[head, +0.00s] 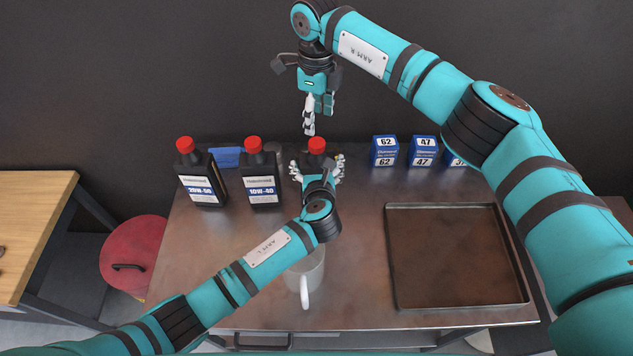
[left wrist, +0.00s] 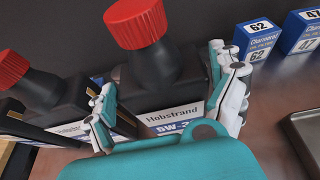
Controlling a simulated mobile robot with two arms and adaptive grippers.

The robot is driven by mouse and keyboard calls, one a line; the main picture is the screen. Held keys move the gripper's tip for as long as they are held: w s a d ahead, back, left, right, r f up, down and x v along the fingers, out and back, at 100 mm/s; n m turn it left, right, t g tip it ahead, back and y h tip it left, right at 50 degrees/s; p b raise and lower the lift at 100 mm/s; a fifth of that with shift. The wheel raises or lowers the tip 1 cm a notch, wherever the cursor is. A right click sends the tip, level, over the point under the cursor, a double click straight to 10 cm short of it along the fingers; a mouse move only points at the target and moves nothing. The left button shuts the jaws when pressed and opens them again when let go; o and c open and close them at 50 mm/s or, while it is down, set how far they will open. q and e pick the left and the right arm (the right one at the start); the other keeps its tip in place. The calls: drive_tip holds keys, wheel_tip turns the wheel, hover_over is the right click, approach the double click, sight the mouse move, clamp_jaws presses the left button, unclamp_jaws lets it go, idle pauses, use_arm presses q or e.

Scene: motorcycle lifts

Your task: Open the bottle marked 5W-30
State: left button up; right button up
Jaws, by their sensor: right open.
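The 5W-30 bottle is black with a red cap (head: 317,145). It stands upright at the back of the bench, rightmost of three similar bottles. In the left wrist view its label (left wrist: 172,118) reads "Hobstrand 5W-3", the rest hidden, and its cap (left wrist: 135,22) is on. My left gripper (head: 318,172) has its fingers on both sides of the bottle body, closed around it; they flank it in the left wrist view (left wrist: 168,100). My right gripper (head: 313,118) is open and empty, pointing down, just above the red cap in the picture and apart from it.
A 10W-40 bottle (head: 263,185) and a 20W-50 bottle (head: 203,188) stand to the left, a blue item (head: 226,157) behind them. Blue filter boxes (head: 384,151) stand right. An empty dark tray (head: 455,255) lies at right.

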sight(317, 142)
use_arm(q)
drive_tip(key=c, duration=1.3)
use_arm(e)
drive_tip(key=shift+m, duration=1)
use_arm(q)
drive_tip(key=shift+c, duration=0.2)
use_arm(e)
drive_tip(key=m, duration=0.6)
drive_tip(key=shift+a+m, duration=0.1)
drive_tip(key=shift+m, duration=0.3)
drive_tip(key=m, duration=0.4)
drive_tip(key=shift+m, duration=0.4)
drive_tip(key=m, duration=0.2)
drive_tip(key=shift+m, duration=0.4)
drive_tip(key=m, duration=0.4)
drive_tip(key=shift+m, duration=0.4)
drive_tip(key=m, duration=1)
use_arm(q)
drive_tip(key=shift+a, duration=0.1)
use_arm(e)
drive_tip(key=m, duration=0.4)
drive_tip(key=shift+f+m, duration=0.1)
drive_tip(key=shift+m, duration=0.2)
drive_tip(key=shift+f, duration=0.25)
wheel_tip(317, 142, down, 7)
drive_tip(key=shift+f, duration=0.2)
